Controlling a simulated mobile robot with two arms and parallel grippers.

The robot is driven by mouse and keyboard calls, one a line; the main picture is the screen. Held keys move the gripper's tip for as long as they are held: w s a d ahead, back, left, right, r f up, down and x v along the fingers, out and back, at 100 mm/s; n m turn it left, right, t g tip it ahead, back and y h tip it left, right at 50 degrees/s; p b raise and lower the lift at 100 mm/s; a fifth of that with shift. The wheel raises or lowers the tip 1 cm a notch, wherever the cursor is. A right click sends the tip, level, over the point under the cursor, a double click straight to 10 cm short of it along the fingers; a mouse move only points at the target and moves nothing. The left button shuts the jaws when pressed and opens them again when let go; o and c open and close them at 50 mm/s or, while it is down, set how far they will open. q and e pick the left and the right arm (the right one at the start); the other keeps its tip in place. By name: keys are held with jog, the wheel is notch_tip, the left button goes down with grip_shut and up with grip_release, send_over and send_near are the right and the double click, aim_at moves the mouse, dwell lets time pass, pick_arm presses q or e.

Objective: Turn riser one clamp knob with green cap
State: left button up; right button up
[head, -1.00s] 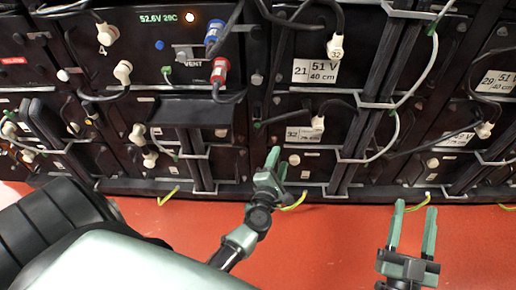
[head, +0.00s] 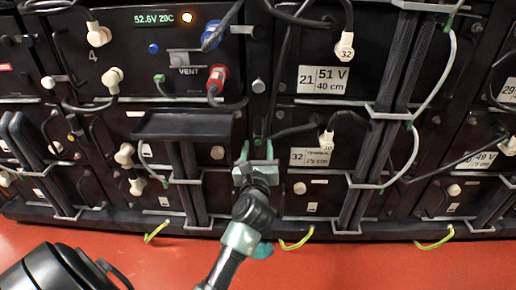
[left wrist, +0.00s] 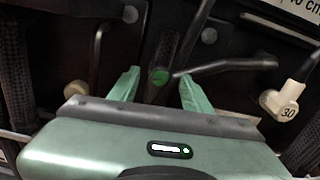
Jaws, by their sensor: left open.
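A dark post with a green cap (left wrist: 158,77) stands between the two fingers of my left gripper (left wrist: 160,90) in the left wrist view. It looks like the clamp knob, but no riser label is readable. In the head view my left gripper (head: 257,152) is open at the lower middle of the rack, and the small green cap (head: 257,142) shows between its fingertips. The fingers stand apart on either side of the cap; I cannot tell whether they touch it. My right gripper is not in view.
Battery modules fill the rack, with a lit display (head: 155,18), a blue plug (head: 211,35) and a red plug (head: 217,78). A white plug (left wrist: 285,98) and a dark cable lie right of the fingers. A shelf (head: 185,123) juts out at left.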

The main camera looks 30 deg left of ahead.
pick_arm(q)
jog(key=shift+x, duration=0.8)
